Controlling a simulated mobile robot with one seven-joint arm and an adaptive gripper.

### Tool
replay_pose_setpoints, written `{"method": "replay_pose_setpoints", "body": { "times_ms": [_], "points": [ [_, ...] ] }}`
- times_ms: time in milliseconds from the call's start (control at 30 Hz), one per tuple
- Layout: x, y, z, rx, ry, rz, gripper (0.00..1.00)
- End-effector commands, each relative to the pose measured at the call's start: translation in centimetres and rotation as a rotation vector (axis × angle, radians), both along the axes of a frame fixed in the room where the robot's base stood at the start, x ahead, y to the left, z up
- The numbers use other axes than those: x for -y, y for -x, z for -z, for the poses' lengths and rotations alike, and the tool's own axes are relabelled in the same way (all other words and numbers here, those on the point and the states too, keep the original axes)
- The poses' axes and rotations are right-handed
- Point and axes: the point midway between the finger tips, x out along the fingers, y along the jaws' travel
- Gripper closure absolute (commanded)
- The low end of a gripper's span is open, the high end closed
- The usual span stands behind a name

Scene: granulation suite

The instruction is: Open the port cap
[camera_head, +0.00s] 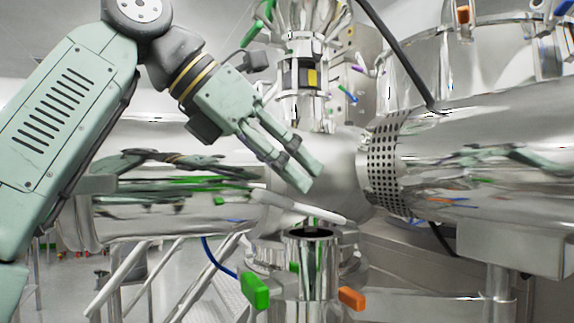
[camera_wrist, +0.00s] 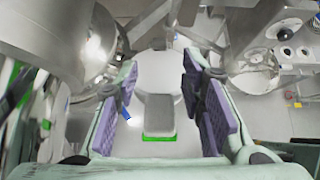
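A pale, flat lid (camera_head: 305,207), which looks like the port cap, is seen nearly edge-on and tilted in the head view. It sits above an upright metal port (camera_head: 312,262), whose dark opening shows below it. My gripper (camera_head: 308,182) is just above the lid, fingers pointing down and right. In the wrist view my gripper (camera_wrist: 160,68) has its purple-padded fingers well apart. A pale round surface (camera_wrist: 155,76) with a grey, green-edged tab shows between them, probably the lid. No contact is clear.
A green handle (camera_head: 255,291) and an orange handle (camera_head: 352,299) flank the port. A large metal cylinder with a perforated band (camera_head: 385,168) lies to the right. Metal fittings (camera_head: 303,75) hang above. Sloping rails (camera_head: 150,270) stand at lower left.

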Motion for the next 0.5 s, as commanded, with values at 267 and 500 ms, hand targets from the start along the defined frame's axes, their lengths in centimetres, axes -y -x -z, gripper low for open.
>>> {"method": "replay_pose_setpoints", "body": {
  "times_ms": [267, 500],
  "points": [
    [-0.02, -0.01, -0.01, 0.000, 0.001, 0.000, 0.53],
    [-0.02, -0.01, -0.01, 0.000, 0.001, 0.000, 0.53]
  ]
}}
